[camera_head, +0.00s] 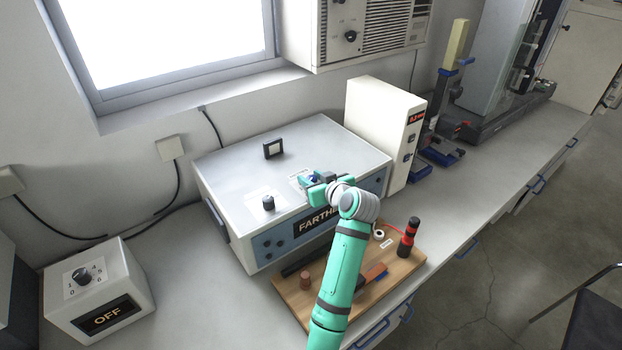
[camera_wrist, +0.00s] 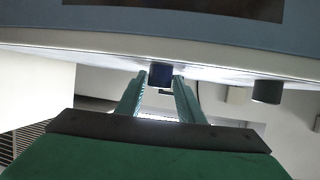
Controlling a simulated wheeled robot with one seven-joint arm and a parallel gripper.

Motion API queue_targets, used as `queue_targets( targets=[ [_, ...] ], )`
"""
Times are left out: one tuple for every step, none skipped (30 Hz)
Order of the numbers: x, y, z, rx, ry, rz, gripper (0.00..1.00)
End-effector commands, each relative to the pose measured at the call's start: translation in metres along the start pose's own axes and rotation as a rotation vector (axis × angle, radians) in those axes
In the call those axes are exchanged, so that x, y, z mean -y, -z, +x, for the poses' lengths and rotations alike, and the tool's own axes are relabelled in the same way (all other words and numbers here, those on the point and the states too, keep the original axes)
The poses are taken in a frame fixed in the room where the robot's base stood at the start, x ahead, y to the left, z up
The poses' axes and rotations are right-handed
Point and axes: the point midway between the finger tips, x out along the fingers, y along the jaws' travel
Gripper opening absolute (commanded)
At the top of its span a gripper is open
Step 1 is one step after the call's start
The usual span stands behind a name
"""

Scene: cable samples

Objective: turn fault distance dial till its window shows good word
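A dark blue knob (camera_wrist: 161,75) stands on the case top, between my gripper's fingertips in the wrist view. A second, black knob (camera_head: 268,203) stands on the top to the left, also in the wrist view (camera_wrist: 267,91). I cannot read which knob is the fault distance dial.
A smaller white box (camera_head: 130,283) at the left has a dial (camera_head: 82,275) and an "OFF" window (camera_head: 104,316). A black frame (camera_head: 273,148) stands on the case top. A wooden board (camera_head: 404,266) with a black-and-red cylinder (camera_head: 408,238) lies in front. A tall white unit (camera_head: 375,115) stands right.

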Motion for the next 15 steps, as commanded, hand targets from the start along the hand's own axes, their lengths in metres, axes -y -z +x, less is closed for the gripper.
queue_targets(
  targets=[
    [-0.0009, -0.0001, -0.0005, 0.000, -0.001, 0.001, 0.21],
    [-0.0011, -0.0001, -0.0006, 0.000, -0.001, 0.001, 0.14],
    [-0.0013, -0.0002, -0.0007, 0.000, -0.001, 0.001, 0.04],
    [-0.0015, -0.0002, -0.0008, 0.000, -0.002, 0.001, 0.04],
    [-0.0017, -0.0002, -0.0008, 0.000, -0.002, 0.001, 0.04],
    [-0.0018, -0.0002, -0.0009, 0.000, -0.002, 0.001, 0.04],
    [-0.0017, -0.0001, -0.0008, 0.000, -0.003, 0.001, 0.04],
    [-0.0015, -0.0001, -0.0007, 0.000, -0.004, 0.002, 0.04],
    [-0.0012, -0.0002, -0.0006, 0.000, -0.007, 0.003, 0.04],
    [-0.0008, -0.0002, -0.0005, 0.000, -0.010, 0.004, 0.04],
    [-0.0003, -0.0001, -0.0004, 0.000, -0.015, 0.005, 0.04],
    [0.0004, 0.0001, -0.0003, -0.001, -0.023, 0.008, 0.04],
    [0.0007, 0.0003, -0.0002, -0.001, -0.031, 0.011, 0.04],
    [0.0010, 0.0002, -0.0002, -0.001, -0.041, 0.015, 0.04],
    [0.0016, 0.0002, -0.0001, -0.001, -0.055, 0.021, 0.04]
  ],
)
